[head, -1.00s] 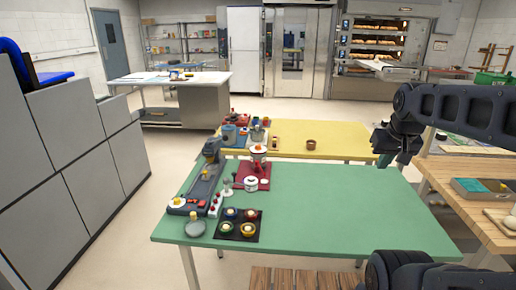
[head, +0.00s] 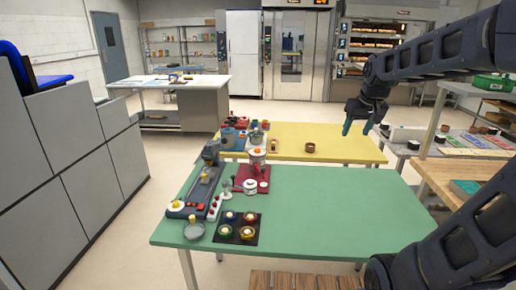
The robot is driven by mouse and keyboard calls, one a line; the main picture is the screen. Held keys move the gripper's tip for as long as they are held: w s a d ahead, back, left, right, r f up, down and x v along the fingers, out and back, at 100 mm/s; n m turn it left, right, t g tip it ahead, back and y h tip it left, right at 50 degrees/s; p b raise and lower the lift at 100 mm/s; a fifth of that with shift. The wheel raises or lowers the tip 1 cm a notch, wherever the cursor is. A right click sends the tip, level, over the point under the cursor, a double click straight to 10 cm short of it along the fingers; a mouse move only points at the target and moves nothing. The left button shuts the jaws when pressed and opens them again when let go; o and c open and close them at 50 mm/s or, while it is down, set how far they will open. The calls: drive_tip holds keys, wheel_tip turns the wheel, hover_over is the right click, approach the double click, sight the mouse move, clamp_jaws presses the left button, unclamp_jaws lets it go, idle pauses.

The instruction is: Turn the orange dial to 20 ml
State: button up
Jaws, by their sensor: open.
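A small orange-yellow knob (head: 177,205) sits on a white round base at the front left of the green table (head: 330,205). Another orange piece (head: 258,151) tops a red and white device (head: 256,160) on a red mat. Any scale or ml marks are too small to read, so I cannot tell which one is the orange dial or its setting. My gripper (head: 357,128) is open and empty, with teal fingertips pointing down. In the picture it is over the right part of the yellow table, far to the right of both orange pieces.
A long grey device (head: 208,178) with a tall head stands at the green table's left. A black mat (head: 237,239) holds several coloured round pieces. The yellow table (head: 345,143) behind carries a brown cup (head: 310,148). The green table's middle and right are clear.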

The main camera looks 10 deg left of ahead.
drive_tip(key=w+a+n, duration=0.2)
drive_tip(key=w+a, duration=0.4)
drive_tip(key=w, duration=0.7)
drive_tip(key=n+g+y, duration=0.1)
drive_tip(key=n+y, duration=0.1)
drive_tip(key=n, duration=0.3)
hover_over(258, 149)
drive_tip(key=s+d, duration=0.3)
wheel_tip(258, 149, down, 19)
drive_tip(key=x, duration=1.1)
drive_tip(key=shift+a+f, duration=0.25)
drive_tip(key=c, duration=1)
